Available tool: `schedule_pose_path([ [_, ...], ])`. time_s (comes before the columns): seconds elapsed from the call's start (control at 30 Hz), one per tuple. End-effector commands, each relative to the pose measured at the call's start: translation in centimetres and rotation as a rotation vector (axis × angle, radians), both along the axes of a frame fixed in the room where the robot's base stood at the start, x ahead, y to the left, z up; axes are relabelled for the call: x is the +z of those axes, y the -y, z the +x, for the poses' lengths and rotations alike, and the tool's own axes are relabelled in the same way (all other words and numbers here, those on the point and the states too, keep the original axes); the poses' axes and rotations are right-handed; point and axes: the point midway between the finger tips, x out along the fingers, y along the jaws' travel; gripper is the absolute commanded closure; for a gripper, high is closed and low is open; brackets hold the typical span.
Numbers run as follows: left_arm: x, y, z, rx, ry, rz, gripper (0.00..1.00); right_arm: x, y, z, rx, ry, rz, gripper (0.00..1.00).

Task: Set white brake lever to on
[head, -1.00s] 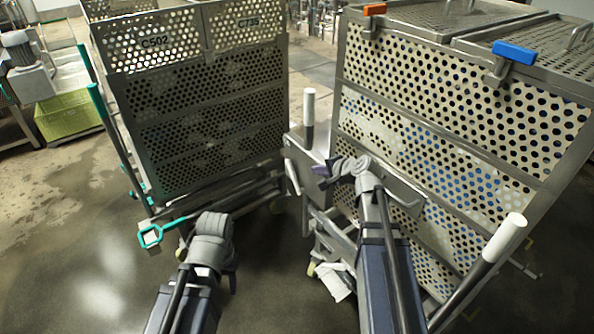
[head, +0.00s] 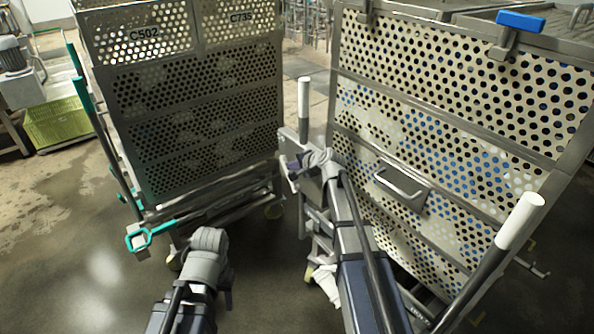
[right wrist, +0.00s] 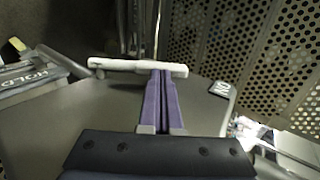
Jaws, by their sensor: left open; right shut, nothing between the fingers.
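The white brake lever (right wrist: 112,65) shows in the right wrist view as a white bar across a grey plate (right wrist: 60,120), with a small dark label (right wrist: 222,88) near its right end. My right gripper (right wrist: 160,75) is shut and empty, its purple fingers overlapping the middle of the bar; I cannot tell if they touch it. My left gripper (head: 226,290) is open, low in front of the left cart, fingers mostly hidden.
The right cart's perforated basket (head: 450,130) has a bare metal handle (head: 400,188) and two white-topped posts, left (head: 304,95) and right (head: 520,220). The left basket (head: 190,100) stands close by, with a teal handle (head: 150,232) low in front.

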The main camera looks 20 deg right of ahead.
Motion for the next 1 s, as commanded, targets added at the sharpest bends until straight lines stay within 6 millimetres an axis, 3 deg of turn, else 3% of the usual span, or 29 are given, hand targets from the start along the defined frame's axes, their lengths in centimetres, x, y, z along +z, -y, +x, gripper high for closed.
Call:
schedule_pose_path([
  [0.43,-0.2,0.0,0.0,0.0,0.0,0.0,0.5,-0.2,-0.2,0.4,0.001,0.0,0.001,1.0],
  [0.67,-1.1,0.0,0.0,0.0,0.0,0.0,0.5,-1.1,-0.8,2.2,0.002,0.0,0.0,1.0],
  [1.0,-0.9,0.0,0.0,0.0,0.0,0.0,0.5,-0.9,-0.9,2.3,0.003,0.001,0.0,1.0],
])
